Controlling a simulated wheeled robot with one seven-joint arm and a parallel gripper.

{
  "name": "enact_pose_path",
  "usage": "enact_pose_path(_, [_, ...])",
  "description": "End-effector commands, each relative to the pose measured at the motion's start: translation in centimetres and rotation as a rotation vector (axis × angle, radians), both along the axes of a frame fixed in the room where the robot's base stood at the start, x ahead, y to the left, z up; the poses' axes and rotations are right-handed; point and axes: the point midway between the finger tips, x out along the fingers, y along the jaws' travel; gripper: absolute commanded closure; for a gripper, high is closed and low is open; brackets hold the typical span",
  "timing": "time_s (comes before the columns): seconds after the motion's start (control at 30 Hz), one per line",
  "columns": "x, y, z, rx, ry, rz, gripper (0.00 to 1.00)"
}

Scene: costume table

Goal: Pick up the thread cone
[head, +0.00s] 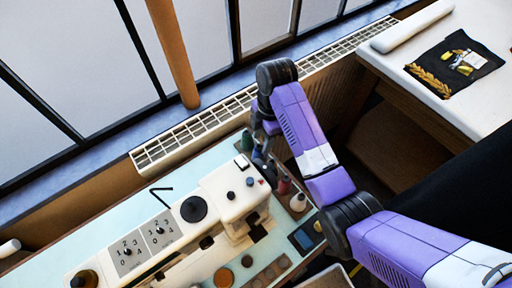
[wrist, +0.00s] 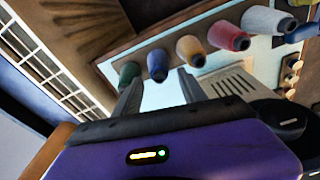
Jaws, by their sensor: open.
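Several thread cones stand in a row along the table edge. In the wrist view they are green (wrist: 128,72), blue (wrist: 157,65), yellow (wrist: 190,50), red (wrist: 228,36) and pale grey (wrist: 268,20). In the head view the green cone (head: 247,141), red cone (head: 284,185) and pale cone (head: 298,202) show beside the sewing machine. My gripper (wrist: 160,84) is open and empty, its fingers pointing toward the green and blue cones. Contact cannot be told. In the head view the fingertips are not clear; my arm partly blocks the row.
A cream sewing machine (head: 225,190) stands on the pale green table (head: 110,218) close to the cones. A dark phone-like device (head: 304,236) lies near the pale cone. A vent grille (head: 205,125) runs behind under the windows. A white table (head: 430,30) with a black cloth (head: 478,78) is at right.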

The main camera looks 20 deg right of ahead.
Motion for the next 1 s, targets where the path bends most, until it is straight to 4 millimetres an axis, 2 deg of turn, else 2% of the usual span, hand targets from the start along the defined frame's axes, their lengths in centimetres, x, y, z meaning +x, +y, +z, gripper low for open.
enact_pose_path(0.27, [0.0, 0.5, -2.7, 0.0, 0.004, 0.0, 0.51])
enact_pose_path(0.53, [0.2, 1.2, -6.3, -0.001, 0.003, 0.0, 0.51])
enact_pose_path(0.87, [0.3, 1.3, -7.0, -0.001, 0.0, 0.0, 0.51])
enact_pose_path(1.0, [0.3, 1.3, -7.0, 0.0, 0.0, 0.0, 0.79])
